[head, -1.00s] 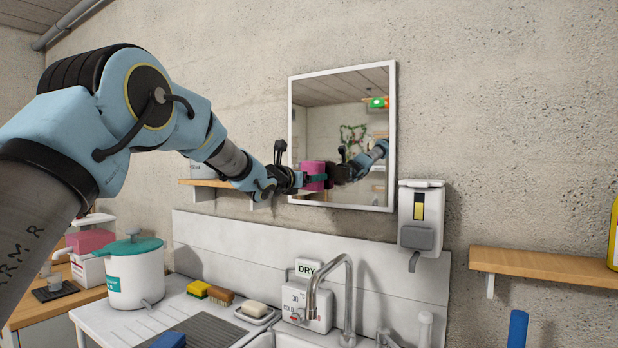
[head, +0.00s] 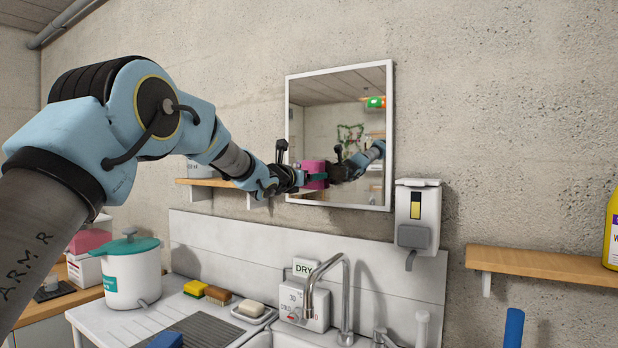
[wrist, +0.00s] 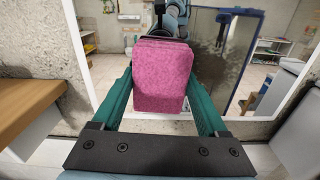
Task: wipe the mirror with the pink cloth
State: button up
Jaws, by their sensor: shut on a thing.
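The mirror (head: 330,110) hangs on the concrete wall in a thin white frame. My gripper (head: 314,178) is at its lower left part. Its teal fingers are shut on the pink cloth (head: 310,167), a thick folded pad. In the wrist view, the cloth (wrist: 160,78) sits between both fingers of my gripper (wrist: 160,92), in front of the mirror (wrist: 115,65). A dark mottled smear (wrist: 222,65) shows on the glass right of the cloth. The cloth hides the glass behind it, and I cannot tell whether it touches. The glass also reflects my arm.
A soap dispenser (head: 417,215) hangs right of the mirror, above a faucet (head: 345,290). A wooden shelf (head: 535,262) is at right, another (head: 200,182) under my forearm. A lidded white pot (head: 132,275) stands on the counter. The wall above the mirror is clear.

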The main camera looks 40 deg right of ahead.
aim_at(353, 174)
jog(key=s+b, duration=0.2)
jog(key=s+d+b, duration=0.1)
jog(key=s+b, duration=0.1)
jog(key=b, duration=0.1)
jog(key=s+b, duration=0.2)
jog(key=shift+s+d+f+b, duration=0.15)
jog(key=shift+s+d+b, duration=0.2)
jog(key=shift+s+d, duration=0.05)
jog(key=shift+s+d+b, duration=0.15)
jog(key=shift+s+b, duration=0.15)
jog(key=shift+s, duration=0.15)
jog(key=s+b, duration=0.3)
jog(key=shift+s+d, duration=0.1)
jog(key=shift+d, duration=0.25)
jog(key=shift+s+d, duration=0.1)
jog(key=shift+s, duration=0.15)
jog(key=shift+r, duration=0.2)
jog(key=shift+w+r, duration=0.1)
